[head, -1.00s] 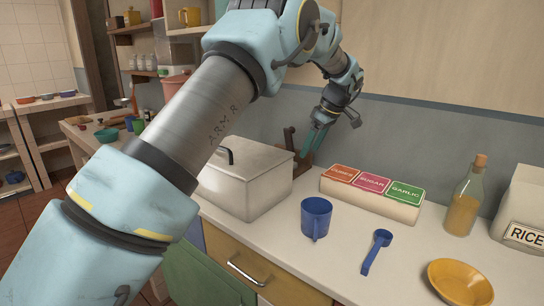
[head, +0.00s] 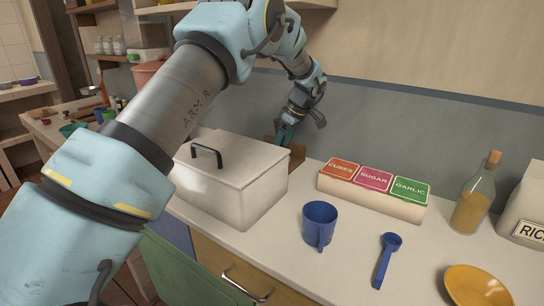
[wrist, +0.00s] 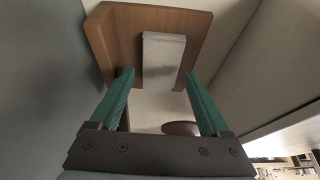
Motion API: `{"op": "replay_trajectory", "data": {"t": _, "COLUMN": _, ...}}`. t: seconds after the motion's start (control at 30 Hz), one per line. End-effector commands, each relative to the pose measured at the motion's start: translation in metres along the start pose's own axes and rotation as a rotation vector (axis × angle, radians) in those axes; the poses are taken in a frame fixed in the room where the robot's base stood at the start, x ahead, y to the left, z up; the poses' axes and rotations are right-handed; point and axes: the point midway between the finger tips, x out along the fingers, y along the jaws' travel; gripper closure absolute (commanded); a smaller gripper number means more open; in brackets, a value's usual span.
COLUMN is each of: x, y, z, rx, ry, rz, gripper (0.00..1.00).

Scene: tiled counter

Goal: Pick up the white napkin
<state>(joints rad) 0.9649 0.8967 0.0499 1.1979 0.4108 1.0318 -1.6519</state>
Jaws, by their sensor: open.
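The white napkin (wrist: 163,55) shows in the wrist view as a pale upright slab in a wooden holder (wrist: 122,30). In the wrist view my gripper (wrist: 158,77) has its two green fingers apart, one toward each side of the napkin, with nothing held. In the head view my gripper (head: 284,135) points down at the wooden holder (head: 297,153), behind the white lidded box. The napkin itself cannot be made out in the head view. Whether the fingers touch the holder is not clear.
The white lidded box (head: 228,190) stands in front of the holder. A rack with three labelled lids (head: 370,200) is to its right. A blue mug (head: 318,222), blue scoop (head: 385,262), bottle (head: 475,195) and yellow dish (head: 478,288) stand farther right. The wall (head: 390,120) is close behind.

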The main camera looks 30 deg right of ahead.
Motion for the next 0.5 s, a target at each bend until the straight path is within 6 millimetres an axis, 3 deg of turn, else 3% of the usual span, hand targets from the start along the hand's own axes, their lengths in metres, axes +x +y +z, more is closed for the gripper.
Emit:
{"op": "replay_trajectory", "data": {"t": 0.3, "x": 0.040, "y": -0.002, "z": -0.001, "rx": 0.001, "ry": -0.001, "rz": -0.003, "gripper": 0.20}}
{"op": "replay_trajectory", "data": {"t": 0.5, "x": 0.044, "y": -0.002, "z": -0.001, "rx": 0.000, "ry": 0.000, "rz": -0.001, "gripper": 0.20}}
